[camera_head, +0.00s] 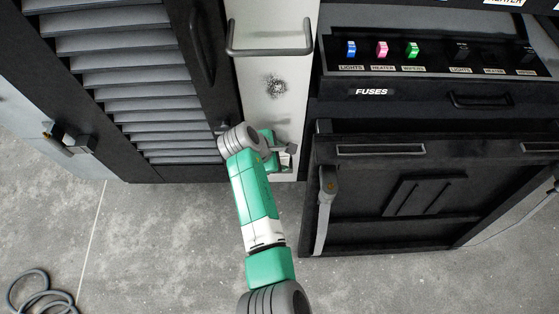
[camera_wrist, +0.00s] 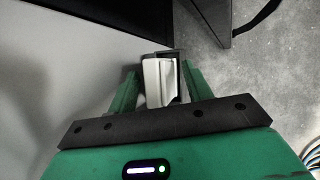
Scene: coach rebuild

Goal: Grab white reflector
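In the wrist view, a small white piece (camera_wrist: 154,80) with a pale inner face and a dark frame on its top and right sides sits between the fingers of my gripper (camera_wrist: 162,88). It looks like the white reflector. The two green fingers stand apart on either side of it, with a small gap on the left; contact on the right is hard to tell. In the head view, my gripper (camera_head: 286,153) is at the lower end of the white panel (camera_head: 262,100). The reflector is too small and too covered by my arm to make out there.
A dark louvred door (camera_head: 150,80) stands left of the white panel. A black fuse cabinet (camera_head: 410,195) with a hanging strap (camera_head: 325,210) stands at the right. A grey handle (camera_head: 270,50) crosses the panel's top. A coiled cable (camera_head: 35,290) lies on the otherwise clear floor.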

